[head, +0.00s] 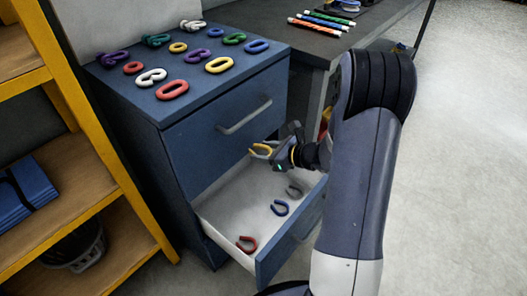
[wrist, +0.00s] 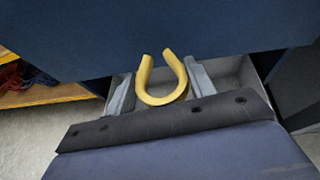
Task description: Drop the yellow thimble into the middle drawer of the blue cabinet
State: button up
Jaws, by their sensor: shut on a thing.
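The yellow thimble (head: 258,148) is a U-shaped piece held at the tip of my gripper (head: 272,151). In the wrist view the thimble (wrist: 160,101) sits between the two grey fingers of my gripper (wrist: 162,88), its open ends toward the blue cabinet front. The blue cabinet (head: 190,140) has a closed upper drawer with a grey handle. The drawer below it (head: 222,210) is pulled open, with a pale interior. My gripper is shut on the thimble and appears above the rear of this open drawer. My arm hides the drawer's right end.
Several coloured rings and thimbles lie on the cabinet top. A yellow-framed shelf (head: 85,130) stands left. A dark bench (head: 290,35) with striped tubes is behind.

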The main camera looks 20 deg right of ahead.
notch_tip(320, 180, down, 5)
jog(key=b, duration=0.3)
jog(key=shift+r, duration=0.1)
jog(key=o, duration=1.1)
jog(key=p+v, duration=0.2)
jog(key=v, duration=0.8)
jog(key=shift+s+d+r, duration=0.2)
jog(key=shift+s+d, duration=0.05)
